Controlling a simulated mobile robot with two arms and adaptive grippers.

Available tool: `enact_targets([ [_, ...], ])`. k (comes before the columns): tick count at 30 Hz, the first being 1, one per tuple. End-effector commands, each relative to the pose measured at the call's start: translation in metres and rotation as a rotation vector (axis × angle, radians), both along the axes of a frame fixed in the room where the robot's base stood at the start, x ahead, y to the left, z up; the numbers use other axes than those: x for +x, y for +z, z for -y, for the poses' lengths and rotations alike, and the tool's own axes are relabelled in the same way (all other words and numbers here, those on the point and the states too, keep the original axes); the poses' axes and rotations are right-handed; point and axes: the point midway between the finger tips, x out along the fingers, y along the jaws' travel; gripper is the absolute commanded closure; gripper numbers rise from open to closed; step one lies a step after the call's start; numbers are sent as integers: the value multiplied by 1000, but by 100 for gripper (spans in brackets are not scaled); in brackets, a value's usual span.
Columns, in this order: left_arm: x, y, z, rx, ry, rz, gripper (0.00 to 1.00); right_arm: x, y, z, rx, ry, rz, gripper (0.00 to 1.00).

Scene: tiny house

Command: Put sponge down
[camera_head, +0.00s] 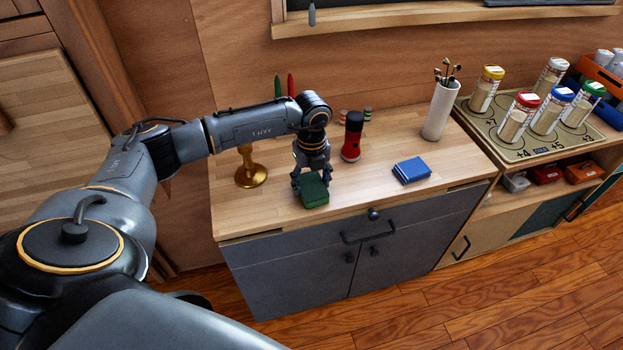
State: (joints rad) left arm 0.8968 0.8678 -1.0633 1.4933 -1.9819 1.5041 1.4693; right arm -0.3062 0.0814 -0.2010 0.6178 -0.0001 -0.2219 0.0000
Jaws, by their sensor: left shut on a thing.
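The sponge is a green block (314,192) near the front edge of the wooden countertop (285,212). My left gripper (312,178) comes down over it from above and is shut on it. The sponge is at or very close to the counter surface; I cannot tell whether it touches. The upper part of the sponge is partly hidden by the gripper fingers. My right gripper does not show.
A brass candlestick (250,172) stands left of the gripper. A red and black flashlight (352,138) stands behind right. A blue book-like block (411,170) and a white vase (439,110) are further right. The counter between sponge and blue block is clear.

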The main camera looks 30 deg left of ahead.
Motion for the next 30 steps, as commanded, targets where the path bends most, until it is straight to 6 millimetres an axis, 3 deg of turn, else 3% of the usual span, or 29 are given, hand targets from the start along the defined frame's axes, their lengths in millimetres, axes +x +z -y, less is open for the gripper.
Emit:
enact_targets([
  [7, 0, -4, 0, 0, 1, 0, 70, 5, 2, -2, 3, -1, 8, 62],
  [8, 0, -4, 0, 0, 1, 0, 36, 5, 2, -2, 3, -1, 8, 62],
  [11, 0, -4, 0, 0, 1, 0, 18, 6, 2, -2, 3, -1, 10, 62],
  [24, 0, -11, 0, 1, 1, 1, 18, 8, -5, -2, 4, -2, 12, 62],
  [30, 1, 27, -1, 0, 1, 9, 18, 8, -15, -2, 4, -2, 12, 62],
])
